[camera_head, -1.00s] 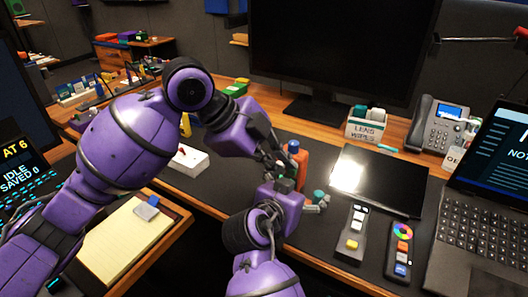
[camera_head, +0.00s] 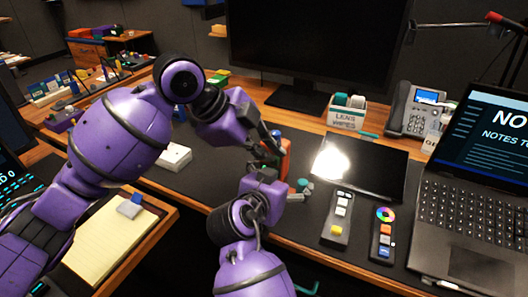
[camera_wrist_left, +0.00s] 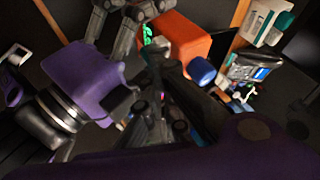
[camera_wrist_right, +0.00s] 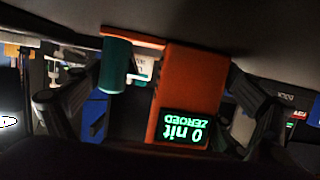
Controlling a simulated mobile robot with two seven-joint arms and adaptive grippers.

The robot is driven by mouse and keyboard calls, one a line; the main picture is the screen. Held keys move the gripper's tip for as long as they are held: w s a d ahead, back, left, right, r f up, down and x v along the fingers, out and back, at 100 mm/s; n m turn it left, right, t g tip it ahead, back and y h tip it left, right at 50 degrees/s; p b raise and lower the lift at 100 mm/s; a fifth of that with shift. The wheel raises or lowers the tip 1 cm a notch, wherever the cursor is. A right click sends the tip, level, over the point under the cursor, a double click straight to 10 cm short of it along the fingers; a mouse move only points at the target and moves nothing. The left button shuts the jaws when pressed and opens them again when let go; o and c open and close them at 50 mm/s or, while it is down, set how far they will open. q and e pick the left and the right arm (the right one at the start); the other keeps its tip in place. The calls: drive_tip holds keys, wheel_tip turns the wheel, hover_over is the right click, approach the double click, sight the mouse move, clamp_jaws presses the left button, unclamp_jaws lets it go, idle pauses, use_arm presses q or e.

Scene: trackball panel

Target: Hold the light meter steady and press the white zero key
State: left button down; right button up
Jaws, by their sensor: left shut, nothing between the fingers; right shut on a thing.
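The light meter (camera_head: 285,160) is an orange block on the desk side of my arms, mostly hidden by my grippers in the head view. In the right wrist view the light meter (camera_wrist_right: 185,95) is between the fingers of my right gripper (camera_wrist_right: 158,112), which is shut on it; its lit display reads "0 nit ZEROED". It also shows in the left wrist view (camera_wrist_left: 178,38). My left gripper (camera_head: 270,150) is shut and empty close beside the meter; whether it touches is unclear. A small white part (camera_wrist_right: 143,70) shows beside the meter; I cannot tell whether it is the zero key.
A dark glossy panel (camera_head: 375,165), a grey remote with a yellow button (camera_head: 338,215) and a colour-wheel controller (camera_head: 383,235) lie to the right. A laptop (camera_head: 475,200) stands at far right. A white box (camera_head: 172,157) and a notepad (camera_head: 110,240) are at left.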

use_arm(q)
drive_tip(key=v, duration=1)
idle(0.5)
drive_tip(key=d+r+v, duration=0.1)
drive_tip(key=v, duration=0.9)
drive_tip(key=shift+w+r, duration=0.2)
idle(0.4)
